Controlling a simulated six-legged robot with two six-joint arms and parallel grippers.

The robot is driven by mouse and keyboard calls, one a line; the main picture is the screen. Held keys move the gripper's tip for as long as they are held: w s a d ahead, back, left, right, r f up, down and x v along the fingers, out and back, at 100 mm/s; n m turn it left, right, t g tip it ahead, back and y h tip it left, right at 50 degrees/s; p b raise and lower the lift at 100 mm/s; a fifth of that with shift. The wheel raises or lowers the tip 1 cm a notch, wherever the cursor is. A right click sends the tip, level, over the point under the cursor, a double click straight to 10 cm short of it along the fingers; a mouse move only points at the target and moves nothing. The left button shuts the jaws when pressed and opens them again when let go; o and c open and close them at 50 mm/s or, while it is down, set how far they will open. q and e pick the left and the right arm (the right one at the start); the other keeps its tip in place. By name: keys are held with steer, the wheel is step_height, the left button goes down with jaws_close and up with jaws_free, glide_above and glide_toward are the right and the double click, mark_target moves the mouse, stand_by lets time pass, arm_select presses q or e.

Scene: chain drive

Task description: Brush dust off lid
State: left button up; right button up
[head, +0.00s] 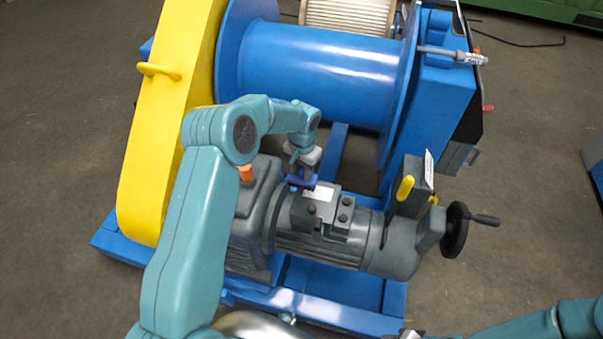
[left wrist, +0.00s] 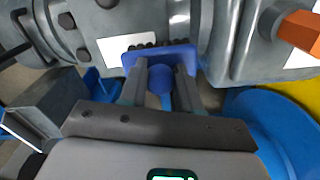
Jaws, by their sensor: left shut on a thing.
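My left gripper (head: 302,172) is shut on a small blue brush (head: 300,182). The left wrist view shows the fingers (left wrist: 160,88) on the handle of the blue brush (left wrist: 160,57), its dark bristles facing the motor. The grey box lid (head: 338,216) on the motor, with bolts and a white label (head: 318,194), lies just right of the brush in the head view. I cannot tell whether the bristles touch it. I cannot make out dust. My right gripper (head: 406,335) is mostly cut off at the bottom edge.
A yellow chain guard (head: 170,120) stands left of the motor. A blue drum (head: 318,72) lies behind it. An orange cap (head: 246,173) sits on the gearbox. A black handwheel (head: 456,229) and a yellow-handled lever (head: 405,188) stand right. Open floor lies further right.

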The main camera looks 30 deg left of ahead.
arm_select(q)
steer(key=shift+d+r, duration=0.1)
steer(key=shift+r, duration=0.4)
steer(key=shift+a+r+p, duration=0.2)
steer(key=shift+r+p, duration=0.4)
steer(key=shift+r, duration=0.05)
steer(key=shift+d+r+p, duration=0.2)
steer(key=shift+r+p, duration=0.35)
steer(key=shift+r, duration=0.65)
steer(key=shift+a+r, duration=0.1)
steer(key=shift+r, duration=0.35)
